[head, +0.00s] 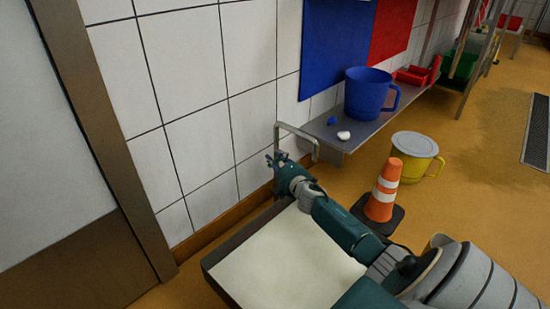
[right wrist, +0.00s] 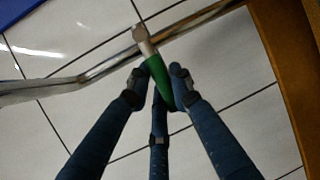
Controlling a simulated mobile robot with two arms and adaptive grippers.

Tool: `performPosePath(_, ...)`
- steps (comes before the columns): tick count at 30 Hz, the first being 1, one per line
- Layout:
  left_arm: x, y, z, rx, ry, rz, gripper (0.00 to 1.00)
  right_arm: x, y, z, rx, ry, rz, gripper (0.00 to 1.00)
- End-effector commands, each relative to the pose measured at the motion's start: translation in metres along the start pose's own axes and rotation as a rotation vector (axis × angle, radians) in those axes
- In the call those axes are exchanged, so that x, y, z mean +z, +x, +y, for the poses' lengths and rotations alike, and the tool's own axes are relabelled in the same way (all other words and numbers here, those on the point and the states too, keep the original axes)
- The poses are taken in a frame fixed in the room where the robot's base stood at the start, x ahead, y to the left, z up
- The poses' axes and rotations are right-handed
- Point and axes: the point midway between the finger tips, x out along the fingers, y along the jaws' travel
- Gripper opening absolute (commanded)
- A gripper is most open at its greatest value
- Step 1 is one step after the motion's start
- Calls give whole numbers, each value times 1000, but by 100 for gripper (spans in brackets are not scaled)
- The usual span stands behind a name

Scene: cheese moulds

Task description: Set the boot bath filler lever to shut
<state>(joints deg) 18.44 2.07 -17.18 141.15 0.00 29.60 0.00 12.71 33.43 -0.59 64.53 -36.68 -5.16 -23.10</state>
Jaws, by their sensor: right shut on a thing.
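The filler lever (right wrist: 163,85) has a green handle and a metal hub, and it joins the metal pipe (right wrist: 90,77) by the tiled wall. The fingers of my right gripper (right wrist: 163,73) are closed around the green handle. In the head view my right gripper (head: 277,160) is at the wall, below the bent filler pipe (head: 298,128), and hides the lever there. The boot bath (head: 232,243), a dark-rimmed tray with a pale inside, lies below my right arm. My left gripper is not in view.
A metal shelf (head: 345,135) with a blue jug (head: 368,95) stands along the wall to the right. An orange cone (head: 384,190) and a yellow lidded bucket (head: 425,165) stand on the floor near my arm. A door frame (head: 110,140) is at the left.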

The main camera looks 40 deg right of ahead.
Motion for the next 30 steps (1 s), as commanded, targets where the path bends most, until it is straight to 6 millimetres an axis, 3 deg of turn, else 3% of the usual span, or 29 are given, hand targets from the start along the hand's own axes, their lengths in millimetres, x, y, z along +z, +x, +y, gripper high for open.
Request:
performPosePath(5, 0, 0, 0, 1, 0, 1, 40, -2, 0, -1, 1, 9, 4, 0)
performPosePath(6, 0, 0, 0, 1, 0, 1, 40, -2, 0, -1, 1, 9, 5, 23)
performPosePath(9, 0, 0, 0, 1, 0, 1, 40, -2, 0, 0, 1, 7, 4, 41)
performPosePath(20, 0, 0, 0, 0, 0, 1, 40, 0, -3, -1, 0, 2, 1, 41)
performPosePath(26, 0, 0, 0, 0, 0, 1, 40, 0, -24, -2, 0, -1, 2, 41)
performPosePath(30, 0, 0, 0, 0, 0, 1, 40, -1, -51, -2, -1, 0, 4, 41)
